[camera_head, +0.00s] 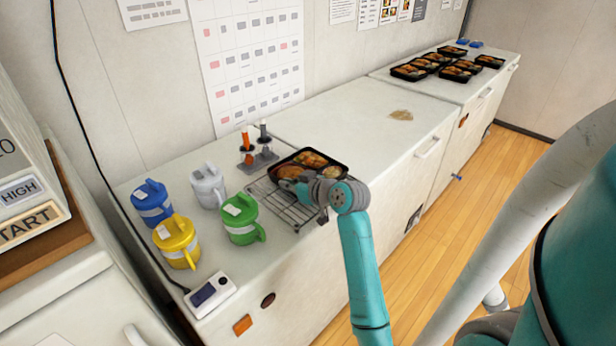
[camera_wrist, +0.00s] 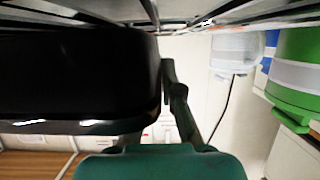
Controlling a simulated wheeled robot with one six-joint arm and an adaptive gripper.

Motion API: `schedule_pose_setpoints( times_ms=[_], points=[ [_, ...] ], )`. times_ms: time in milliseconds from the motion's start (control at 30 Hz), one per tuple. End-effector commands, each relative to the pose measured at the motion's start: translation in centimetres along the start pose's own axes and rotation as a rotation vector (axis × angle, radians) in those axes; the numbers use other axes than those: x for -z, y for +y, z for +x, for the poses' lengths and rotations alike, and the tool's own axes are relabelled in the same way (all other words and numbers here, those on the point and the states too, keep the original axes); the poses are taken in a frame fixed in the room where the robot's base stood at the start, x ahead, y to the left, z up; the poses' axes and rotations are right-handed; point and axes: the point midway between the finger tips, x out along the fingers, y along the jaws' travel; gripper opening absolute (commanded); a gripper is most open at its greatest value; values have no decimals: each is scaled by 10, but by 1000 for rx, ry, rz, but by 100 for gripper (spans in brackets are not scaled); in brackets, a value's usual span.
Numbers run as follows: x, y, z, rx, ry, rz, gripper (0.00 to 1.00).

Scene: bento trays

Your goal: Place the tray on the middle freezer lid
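The black bento tray (camera_head: 346,169) with brown food in it is at the wire rack (camera_head: 272,204) on the near freezer. Whether it rests on the rack or is just above it, I cannot tell. My gripper (camera_head: 308,190) is at the tray's front edge, low over the rack. In the wrist view the dark tray (camera_wrist: 75,80) fills the left side, with one finger (camera_wrist: 178,100) beside it. The other finger is hidden, so the grip is unclear. The middle freezer lid (camera_head: 345,112) is white, with a brown patch (camera_head: 401,115) towards its far end.
Blue (camera_head: 152,202), white (camera_head: 208,186), yellow (camera_head: 176,241) and green (camera_head: 241,219) jugs stand left of the rack. An orange-and-black holder (camera_head: 257,154) stands behind it. The far freezer (camera_head: 445,90) holds several filled trays. Most of the middle lid is clear.

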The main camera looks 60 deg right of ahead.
Motion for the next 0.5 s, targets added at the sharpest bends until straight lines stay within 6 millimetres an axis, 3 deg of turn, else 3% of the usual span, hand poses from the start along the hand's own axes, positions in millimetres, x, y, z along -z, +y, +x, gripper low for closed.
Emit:
schedule_pose_setpoints(
  times_ms=[333, 500],
  points=[
    [2, 0, -1, 0, 2, -1, 0],
    [18, 0, -7, -1, 5, -4, 0]
  ],
)
